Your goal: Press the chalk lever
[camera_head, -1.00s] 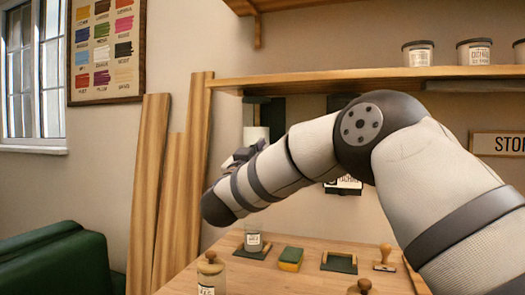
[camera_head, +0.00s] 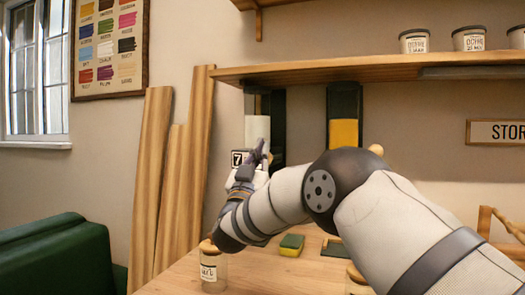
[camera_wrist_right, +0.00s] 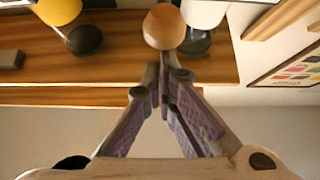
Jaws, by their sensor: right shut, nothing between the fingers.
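The chalk dispenser, with a white cylinder (camera_head: 257,130) in a dark holder, hangs on the wall under the shelf. My right gripper (camera_head: 262,147) is in front of its lower part, purple fingers pointing up. In the right wrist view, whose picture is upside down, the shut, empty fingers (camera_wrist_right: 165,72) point at a round wooden knob (camera_wrist_right: 165,27), which looks like the chalk lever's end. The white cylinder (camera_wrist_right: 203,12) shows behind it. I cannot tell whether the fingertips touch the knob. My left gripper is not in view.
A yellow dispenser (camera_head: 344,132) hangs to the right, with a wooden knob (camera_head: 376,150) partly behind my arm. The shelf (camera_head: 380,68) carries jars above. A corked jar (camera_head: 213,270) and a yellow-green sponge (camera_head: 291,245) stand on the table. Planks (camera_head: 152,190) lean at left.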

